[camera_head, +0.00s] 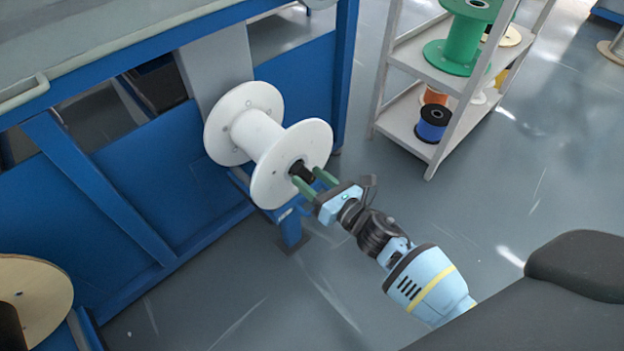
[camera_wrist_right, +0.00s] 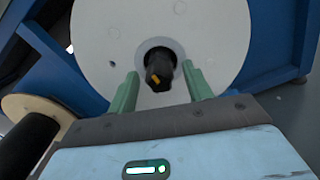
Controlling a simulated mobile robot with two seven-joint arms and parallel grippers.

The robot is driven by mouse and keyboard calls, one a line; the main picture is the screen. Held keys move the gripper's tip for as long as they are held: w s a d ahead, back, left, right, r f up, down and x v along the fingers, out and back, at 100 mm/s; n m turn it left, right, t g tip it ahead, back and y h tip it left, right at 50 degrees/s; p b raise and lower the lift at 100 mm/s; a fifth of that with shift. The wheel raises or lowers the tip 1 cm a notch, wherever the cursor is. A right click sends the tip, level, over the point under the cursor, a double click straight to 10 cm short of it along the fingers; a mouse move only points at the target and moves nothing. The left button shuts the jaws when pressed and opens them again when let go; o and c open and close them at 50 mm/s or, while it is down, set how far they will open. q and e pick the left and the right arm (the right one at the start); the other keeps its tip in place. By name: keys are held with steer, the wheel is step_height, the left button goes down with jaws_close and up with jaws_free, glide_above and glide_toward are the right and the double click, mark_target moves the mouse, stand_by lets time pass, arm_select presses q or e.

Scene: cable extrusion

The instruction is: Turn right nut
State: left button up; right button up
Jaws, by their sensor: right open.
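The nut (camera_head: 302,171) is a black piece at the centre of the near flange of a white spool (camera_head: 262,130). In the right wrist view the black nut (camera_wrist_right: 158,66) shows a small orange mark. My right gripper (camera_head: 314,182) has two green fingers. In the right wrist view the fingers (camera_wrist_right: 158,84) stand apart, one on each side of the nut, with gaps between. The gripper is open and holds nothing. My left gripper is not in view.
The white spool sits against a blue machine frame (camera_head: 135,175). A grey shelf rack (camera_head: 412,55) with a green spool (camera_head: 458,50) and a blue spool (camera_head: 433,122) stands at the upper right. A wooden reel (camera_head: 38,290) is at the lower left. The floor (camera_head: 510,195) at right is clear.

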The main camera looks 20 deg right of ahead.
steer(key=c, duration=1)
steer(key=shift+o, duration=0.2)
